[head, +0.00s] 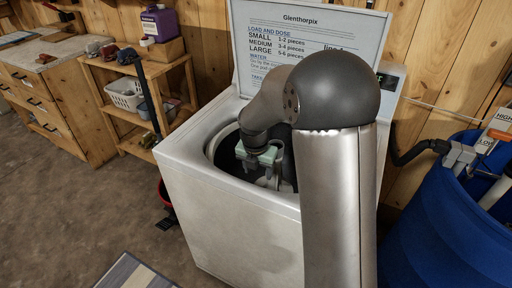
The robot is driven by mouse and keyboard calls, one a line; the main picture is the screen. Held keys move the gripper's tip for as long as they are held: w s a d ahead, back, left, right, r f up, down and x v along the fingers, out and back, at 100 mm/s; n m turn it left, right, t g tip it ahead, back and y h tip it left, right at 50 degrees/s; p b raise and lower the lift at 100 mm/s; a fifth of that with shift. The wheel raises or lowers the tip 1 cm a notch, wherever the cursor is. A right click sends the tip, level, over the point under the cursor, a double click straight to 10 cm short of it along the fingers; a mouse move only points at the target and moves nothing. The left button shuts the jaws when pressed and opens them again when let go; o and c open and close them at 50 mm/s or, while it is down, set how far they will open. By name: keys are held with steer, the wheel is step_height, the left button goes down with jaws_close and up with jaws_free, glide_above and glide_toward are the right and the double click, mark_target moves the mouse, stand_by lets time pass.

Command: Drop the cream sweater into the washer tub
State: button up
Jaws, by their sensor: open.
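The white top-loading washer (235,225) stands in the middle of the head view with its lid up. Its round tub (226,158) is dark inside and partly hidden by my arm. My gripper (268,181) points down into the tub opening, with its pale green body at about rim height. It is open; the fingers are small and partly hidden. I cannot make out the cream sweater anywhere; the tub floor is hidden.
The raised lid (270,40) stands behind my arm. A blue barrel (440,230) with hoses is close on the right. A wooden shelf (125,100) with a white basket (125,94) stands left. A striped mat (130,274) lies on the floor in front.

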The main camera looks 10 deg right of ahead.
step_height(320, 180, up, 14)
steer(key=s+a, duration=0.1)
steer(key=shift+s, duration=0.35)
steer(key=shift+a, duration=0.1)
steer(key=s+f+m, duration=0.3)
steer(key=s+m, duration=1)
steer(key=m, duration=0.1)
steer(key=s+f+m+g+y, duration=0.1)
steer(key=s+f+m, duration=0.2)
steer(key=s+m, duration=0.9)
steer(key=shift+s+m, duration=0.4)
steer(key=shift+m, duration=0.8)
steer(key=shift+f, duration=0.1)
